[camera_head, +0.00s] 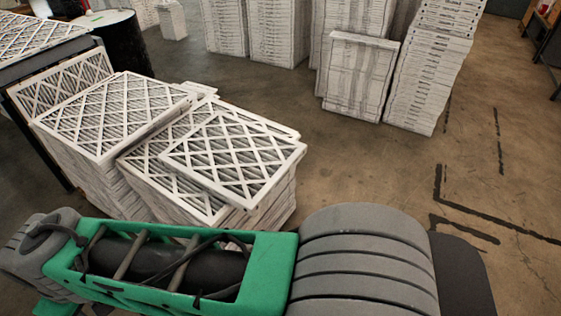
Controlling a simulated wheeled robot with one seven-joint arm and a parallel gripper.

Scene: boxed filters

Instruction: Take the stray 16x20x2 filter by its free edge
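The stray filter (233,158) appears to be the white-framed one with a diamond lattice, lying skewed on top of the nearer right filter stack (165,135). Its right and near edges stick out past the filter below it. Its size print cannot be read. My arm crosses the bottom of the view in front of the stack and hides its lower part. My gripper's fingers are not in view.
A taller filter stack (112,112) stands right beside it on the left. A black drum (123,42) and a table with more filters are at the upper left. More stacks (425,85) stand at the back. The floor (375,165) to the right is clear.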

